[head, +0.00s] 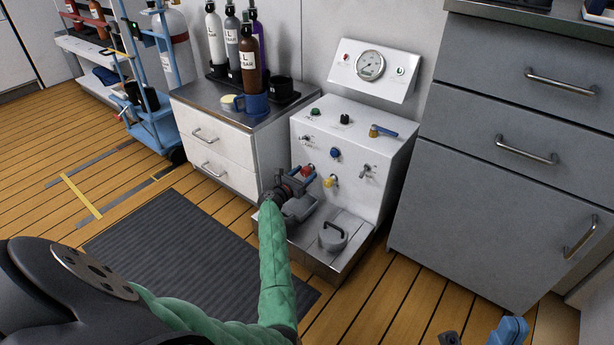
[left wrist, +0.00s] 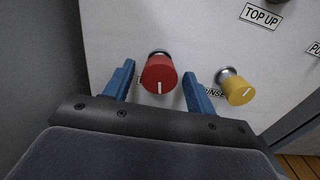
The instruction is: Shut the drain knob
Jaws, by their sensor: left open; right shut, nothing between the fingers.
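The white fill panel (head: 345,150) stands between two cabinets. A red knob (left wrist: 160,75) with a white mark pointing down sits between the fingers of my left gripper (head: 307,175) in the left wrist view. The fingers are open, one on each side, with visible gaps to the knob. The knob also shows small and partly covered in the head view. I cannot read a label for it. A yellow knob (left wrist: 236,88) is just right of the right finger, beside partly hidden lettering. My right gripper (head: 510,330) is shut and empty, partly cut off at the bottom right.
The panel also has a blue knob (head: 335,154), a blue-handled valve (head: 382,131) and a gauge (head: 370,65). A grey weight-like object (head: 332,237) stands on the panel's base ledge. Drawers flank both sides. A dark mat (head: 190,250) lies on the floor.

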